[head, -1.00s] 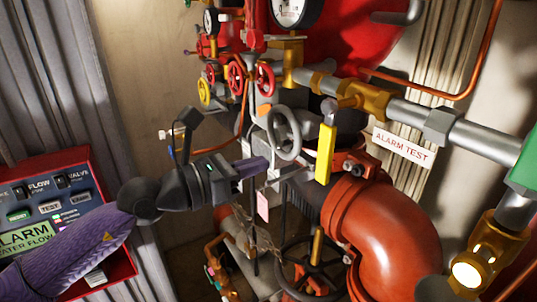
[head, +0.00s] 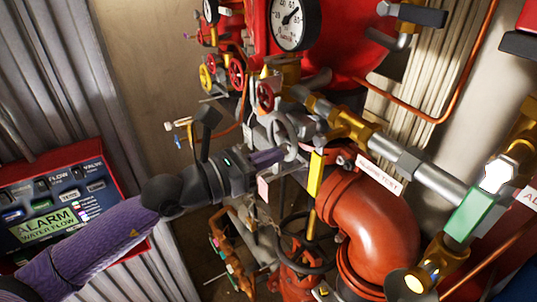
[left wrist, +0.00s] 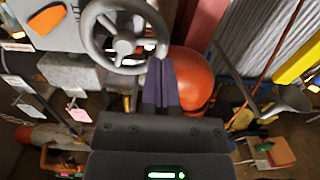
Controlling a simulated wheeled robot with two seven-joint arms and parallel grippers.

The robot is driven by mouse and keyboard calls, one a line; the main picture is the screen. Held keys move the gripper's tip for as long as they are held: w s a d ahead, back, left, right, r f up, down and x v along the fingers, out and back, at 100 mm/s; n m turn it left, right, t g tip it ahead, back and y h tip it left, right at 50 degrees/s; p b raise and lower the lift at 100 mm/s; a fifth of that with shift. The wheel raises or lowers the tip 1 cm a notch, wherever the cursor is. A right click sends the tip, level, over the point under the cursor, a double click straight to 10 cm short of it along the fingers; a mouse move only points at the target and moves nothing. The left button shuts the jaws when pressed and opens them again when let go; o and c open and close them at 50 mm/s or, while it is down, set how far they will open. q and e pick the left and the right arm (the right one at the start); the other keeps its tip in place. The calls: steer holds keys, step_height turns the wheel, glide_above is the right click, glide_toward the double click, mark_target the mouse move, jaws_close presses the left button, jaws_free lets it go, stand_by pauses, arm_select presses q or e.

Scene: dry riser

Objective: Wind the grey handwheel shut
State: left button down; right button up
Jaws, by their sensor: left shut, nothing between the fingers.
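The grey handwheel (head: 284,130) is in the middle of the head view, in front of the valve pipework. In the left wrist view its round rim and spoked hub (left wrist: 123,46) fill the top, left of centre. My left gripper (head: 280,156) is shut and empty, its purple fingers at the lower edge of the wheel. In the left wrist view the shut fingertips (left wrist: 160,64) overlap the rim's lower right. I cannot tell whether they touch it. My right gripper is not in view.
A yellow lever (head: 315,174) stands just right of the wheel, beside the large orange-red pipe elbow (head: 372,215). A black handwheel (head: 308,240) lies below. The alarm panel (head: 50,205) is at the left.

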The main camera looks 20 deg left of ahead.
arm_select(q)
steer(key=shift+p+x, duration=0.3)
steer(key=shift+x, duration=0.6)
